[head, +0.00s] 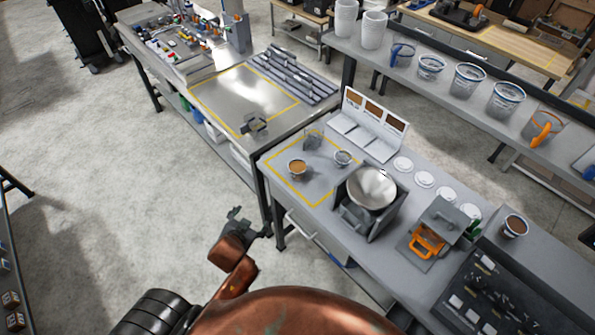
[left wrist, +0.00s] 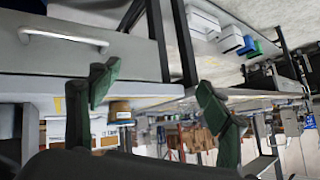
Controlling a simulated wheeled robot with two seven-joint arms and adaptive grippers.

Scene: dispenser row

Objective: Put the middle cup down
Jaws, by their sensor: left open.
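A cup with brown contents (head: 297,168) stands upright inside the yellow outline on the grey bench. A smaller cup (head: 343,158) stands to its right, near the outline's right edge. Another cup with dark brown contents (head: 515,227) stands on a grey block at the right. I cannot tell which is the middle cup. My left gripper (head: 250,222) is open and empty, over the floor in front of the bench, apart from the cups. Its two spread fingers show in the left wrist view (left wrist: 155,92), with a brown-and-white cup (left wrist: 120,111) beyond them. My right gripper is out of view.
A metal bowl on a dark stand (head: 371,188) and an orange-handled device (head: 428,245) stand on the bench, right of the yellow outline (head: 318,204). White lids (head: 424,179) lie behind. A shelf (head: 445,95) holds several containers. The floor at left (head: 130,210) is clear.

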